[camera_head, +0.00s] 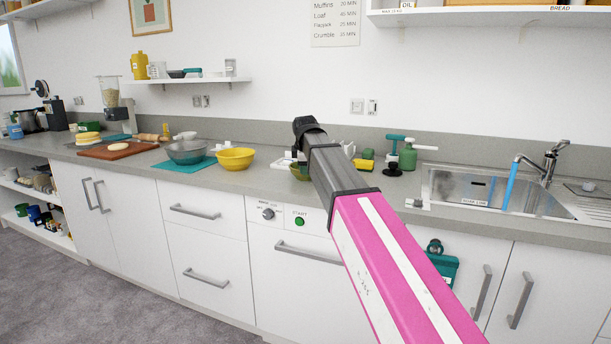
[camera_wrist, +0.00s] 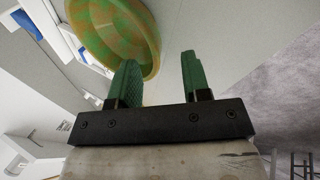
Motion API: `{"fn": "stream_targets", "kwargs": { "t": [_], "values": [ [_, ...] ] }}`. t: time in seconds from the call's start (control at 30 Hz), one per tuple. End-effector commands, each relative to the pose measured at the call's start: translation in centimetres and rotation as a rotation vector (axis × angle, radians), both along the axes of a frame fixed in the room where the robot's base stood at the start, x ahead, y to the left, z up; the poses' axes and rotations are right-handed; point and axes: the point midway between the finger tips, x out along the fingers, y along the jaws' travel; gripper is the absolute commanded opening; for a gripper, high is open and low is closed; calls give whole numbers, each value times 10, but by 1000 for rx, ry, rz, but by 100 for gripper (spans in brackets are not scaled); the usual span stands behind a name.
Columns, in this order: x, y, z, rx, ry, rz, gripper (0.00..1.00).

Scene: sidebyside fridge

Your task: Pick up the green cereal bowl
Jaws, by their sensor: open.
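The green cereal bowl, mottled green and orange, fills the top of the wrist view (camera_wrist: 115,30). In the head view the bowl (camera_head: 298,173) sits on the counter, partly hidden behind my arm. My gripper (camera_wrist: 158,62) is open, with green fingers and nothing held. In the wrist view the left finger overlaps the bowl's lower edge, and the bowl's right rim lies across the gap between the fingers. I cannot tell whether a finger touches the bowl. In the head view my arm hides the gripper's fingers.
A yellow bowl (camera_head: 236,158) and a grey bowl (camera_head: 187,151) stand to the left on the counter. Bare counter (camera_head: 262,179) shows left of the bowl.

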Motion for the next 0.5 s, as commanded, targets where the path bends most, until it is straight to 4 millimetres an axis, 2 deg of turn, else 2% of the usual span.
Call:
{"fn": "stream_targets", "kwargs": {
  "t": [0.33,0.5],
  "values": [
    [24,-3,-35,0,1,0,44],
    [27,-3,-42,0,0,0,44]
  ]
}}
